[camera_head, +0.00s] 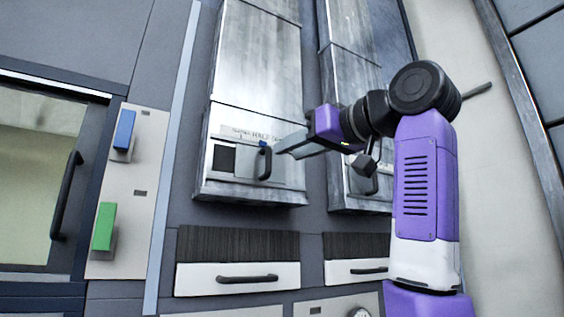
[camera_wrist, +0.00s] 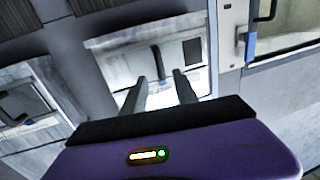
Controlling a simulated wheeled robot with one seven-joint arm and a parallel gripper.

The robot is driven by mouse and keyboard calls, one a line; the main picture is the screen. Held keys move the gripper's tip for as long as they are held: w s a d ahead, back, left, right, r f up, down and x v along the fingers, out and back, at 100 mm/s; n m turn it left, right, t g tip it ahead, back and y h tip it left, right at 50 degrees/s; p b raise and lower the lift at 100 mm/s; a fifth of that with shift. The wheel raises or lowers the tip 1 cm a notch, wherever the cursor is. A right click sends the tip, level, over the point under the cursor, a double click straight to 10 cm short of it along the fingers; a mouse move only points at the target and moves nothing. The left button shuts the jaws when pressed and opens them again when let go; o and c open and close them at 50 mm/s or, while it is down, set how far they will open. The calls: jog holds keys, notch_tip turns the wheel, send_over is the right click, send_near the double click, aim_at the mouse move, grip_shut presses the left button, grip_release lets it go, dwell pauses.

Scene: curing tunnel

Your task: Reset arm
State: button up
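My gripper (camera_head: 281,149) is at the end of my purple and black arm, in front of a metal cabinet unit (camera_head: 256,70). In the wrist view its two fingers (camera_wrist: 158,88) are spread apart with a gap between them. A dark handle (camera_wrist: 156,62) on the unit's front panel shows beyond the fingertips, in line with the gap. In the head view the handle (camera_head: 263,163) is just left of the fingertips. I cannot tell whether the fingers touch it. Nothing is seen held between the fingers.
A side panel carries a blue block (camera_head: 124,130) and a green block (camera_head: 104,226). A windowed door with a dark handle (camera_head: 66,196) is at the left. Drawers with handles (camera_head: 247,279) are below the unit. A second metal unit (camera_head: 352,60) stands behind my arm.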

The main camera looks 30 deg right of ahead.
jog(key=shift+v, duration=1)
